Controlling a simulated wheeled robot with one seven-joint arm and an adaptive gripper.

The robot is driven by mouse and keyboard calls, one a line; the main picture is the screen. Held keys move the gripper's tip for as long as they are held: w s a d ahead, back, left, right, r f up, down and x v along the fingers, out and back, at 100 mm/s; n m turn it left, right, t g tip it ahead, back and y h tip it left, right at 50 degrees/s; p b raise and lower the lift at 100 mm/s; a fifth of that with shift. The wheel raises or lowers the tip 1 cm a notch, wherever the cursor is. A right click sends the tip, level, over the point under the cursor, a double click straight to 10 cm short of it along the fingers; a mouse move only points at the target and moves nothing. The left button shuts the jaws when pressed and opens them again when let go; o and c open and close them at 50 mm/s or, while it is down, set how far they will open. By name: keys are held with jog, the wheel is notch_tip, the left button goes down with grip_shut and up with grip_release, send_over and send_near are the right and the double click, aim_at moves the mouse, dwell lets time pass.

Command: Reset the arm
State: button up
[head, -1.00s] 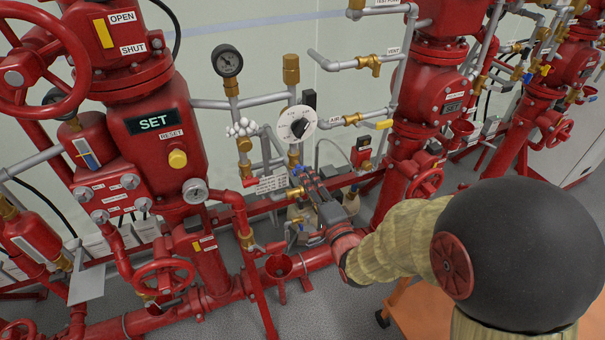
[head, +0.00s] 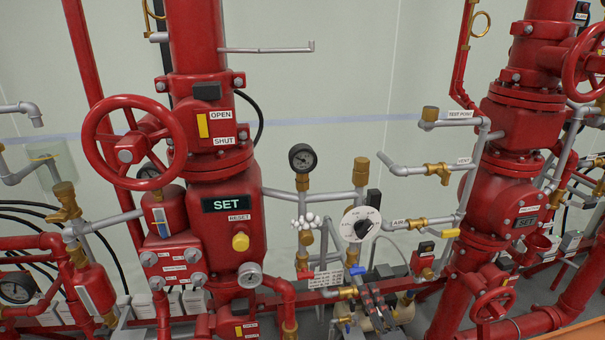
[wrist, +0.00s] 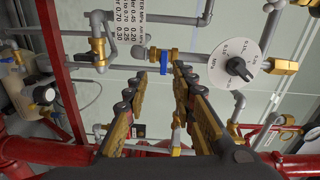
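My gripper (head: 374,298) shows at the lower middle of the head view, in front of the pipework of the red valve with the SET sign (head: 227,204). In the wrist view my gripper (wrist: 161,72) has its two fingers apart, with nothing held between them. A small blue valve handle (wrist: 166,62) on a brass fitting lies beyond the fingertips, between them in the picture. I cannot tell if they touch it. The blue handle also shows in the head view (head: 357,270), just above the fingers. The rest of my arm is out of the head view.
A white dial (head: 361,224) with a black knob is above my gripper; it also shows in the wrist view (wrist: 237,66). Pipes crowd the space.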

jog(key=s+d+f+n+g+h, duration=0.25)
jog(key=f+n+g, duration=0.3)
jog(key=f, duration=0.65)
jog(key=s+d+n+g+p, duration=0.1)
jog(key=s+d+n+g, duration=0.1)
jog(key=s+n+g, duration=0.35)
jog(key=s+a+r+n+g+p, duration=0.3)
jog(key=s+r+n, duration=0.1)
jog(key=s+r, duration=0.8)
notch_tip(320, 180, up, 14)
jog(key=s+a+t+p, duration=0.1)
jog(key=a+p, duration=0.1)
jog(key=shift+s+a+n+t+y, duration=0.15)
jog(key=shift+a+n+t+y, duration=0.2)
jog(key=shift+t+y, duration=0.1)
